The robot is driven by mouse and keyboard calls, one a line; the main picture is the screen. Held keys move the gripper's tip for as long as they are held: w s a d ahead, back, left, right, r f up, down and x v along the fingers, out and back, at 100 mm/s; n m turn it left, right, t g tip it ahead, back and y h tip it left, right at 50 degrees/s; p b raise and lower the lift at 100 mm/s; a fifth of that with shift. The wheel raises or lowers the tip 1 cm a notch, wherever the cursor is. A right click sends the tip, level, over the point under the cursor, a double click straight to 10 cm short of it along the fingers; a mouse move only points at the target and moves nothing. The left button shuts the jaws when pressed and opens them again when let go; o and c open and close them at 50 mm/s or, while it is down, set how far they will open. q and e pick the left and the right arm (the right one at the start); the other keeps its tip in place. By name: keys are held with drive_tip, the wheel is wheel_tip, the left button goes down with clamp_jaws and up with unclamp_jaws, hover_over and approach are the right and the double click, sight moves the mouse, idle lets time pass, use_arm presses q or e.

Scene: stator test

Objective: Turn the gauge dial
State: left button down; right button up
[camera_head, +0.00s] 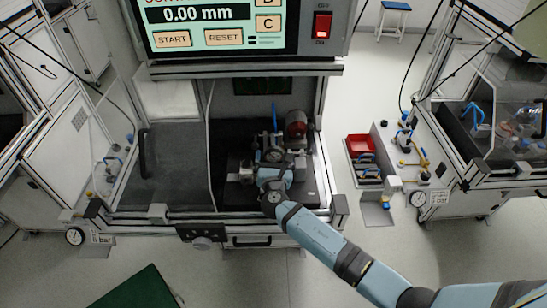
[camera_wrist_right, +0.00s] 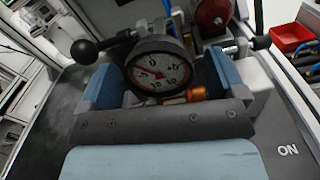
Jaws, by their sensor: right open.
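The gauge dial (camera_wrist_right: 158,72) is a round dark-rimmed gauge with a white face and a red needle. In the head view it (camera_head: 272,155) stands inside the test station, just beyond my right gripper (camera_head: 274,176). In the right wrist view, the blue fingers of my right gripper (camera_wrist_right: 162,80) are spread wide, one at each side of the dial. Gaps show between the fingers and the rim, and I cannot tell how deep the dial sits between them. The lower part of the gauge's mount is partly hidden. My left gripper is not in view.
A black ball-ended lever (camera_wrist_right: 88,50) is close left of the dial. A red round part (camera_wrist_right: 211,14) is behind it to the right. The station's screen (camera_head: 205,22) hangs above, reading 0.00 mm. A red bin (camera_head: 361,146) stands outside on the right.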

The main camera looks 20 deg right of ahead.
drive_tip(key=c, duration=0.9)
drive_tip(key=shift+r+n+p, duration=0.2)
drive_tip(key=shift+n+p, duration=0.8)
drive_tip(key=shift+p, duration=0.05)
drive_tip(key=shift+n+p, duration=0.85)
drive_tip(key=shift+n, duration=0.25)
drive_tip(key=shift+f+n, duration=0.1)
drive_tip(key=shift+n, duration=0.3)
drive_tip(key=shift+d+n, duration=0.1)
drive_tip(key=shift+n, duration=0.6)
drive_tip(key=shift+f+n, duration=0.1)
drive_tip(key=shift+n, duration=0.6)
